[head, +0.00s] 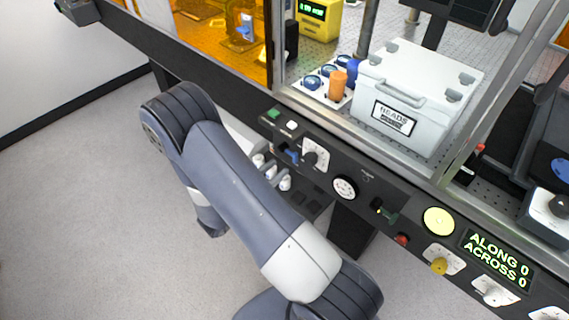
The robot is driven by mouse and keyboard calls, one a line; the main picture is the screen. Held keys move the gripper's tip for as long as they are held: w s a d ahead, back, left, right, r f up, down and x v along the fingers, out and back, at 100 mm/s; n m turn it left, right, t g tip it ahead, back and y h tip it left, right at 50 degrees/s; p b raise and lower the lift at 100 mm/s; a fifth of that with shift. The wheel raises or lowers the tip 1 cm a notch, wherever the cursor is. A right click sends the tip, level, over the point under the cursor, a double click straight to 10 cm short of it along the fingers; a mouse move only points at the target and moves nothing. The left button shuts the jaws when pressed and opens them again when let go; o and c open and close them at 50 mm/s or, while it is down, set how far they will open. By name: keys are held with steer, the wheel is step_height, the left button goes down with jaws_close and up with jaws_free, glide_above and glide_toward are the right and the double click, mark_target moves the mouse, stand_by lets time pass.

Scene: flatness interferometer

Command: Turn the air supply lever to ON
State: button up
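The front panel of the bench (325,185) carries the controls. A blue lever-like handle (291,155) sticks out at its left part, beside a white plate with a black knob (310,158). A green lever-like handle (388,216) sits right of a round dial gauge (345,188). The labels are too small to read, so I cannot tell which is the air supply lever or its setting. My arm reaches up and bends down at the left of the panel; my gripper is not visible.
A red button (402,240), a yellow knob (439,265) and a green display (496,258) lie further right on the panel. Small white bottles (285,183) stand below the panel, close to my arm. A white case (418,90) stands on the bench. The floor at left is clear.

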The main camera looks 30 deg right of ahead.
mark_target(294, 156)
steer(key=shift+v, duration=2.15)
steer(key=p+x, duration=0.1)
steer(key=x, duration=1)
steer(key=shift+f+p, duration=0.15)
steer(key=shift+p, duration=0.2)
